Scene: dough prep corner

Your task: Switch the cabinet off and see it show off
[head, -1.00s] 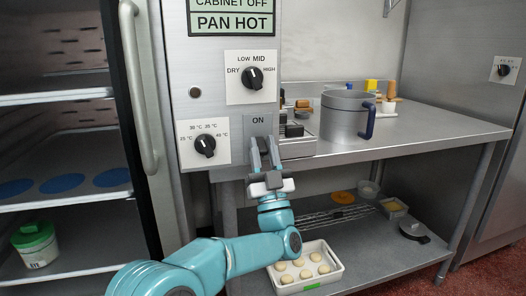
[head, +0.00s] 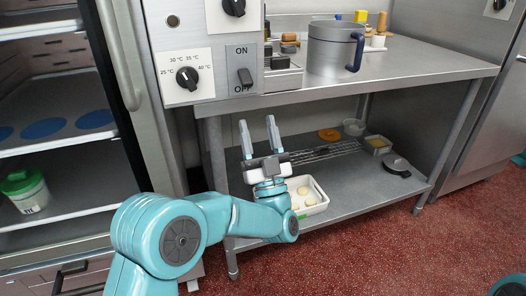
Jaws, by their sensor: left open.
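The cabinet's switch plate (head: 254,58) is on the grey control panel (head: 187,34), marked ON at the top and OFF at the bottom. Its dark toggle (head: 245,77) sits low, against the OFF label and partly over it. My left gripper (head: 258,124) is open and empty, below the panel and apart from the switch, fingers pointing up. The cabinet's display is out of view above. My right gripper is not in view.
A temperature dial (head: 187,77) sits left of the switch. The steel table (head: 420,76) at right holds a grey pot (head: 333,50). On its lower shelf is a white tray (head: 318,208) of dough pieces, partly behind my gripper. The cabinet door handle (head: 119,55) is at left.

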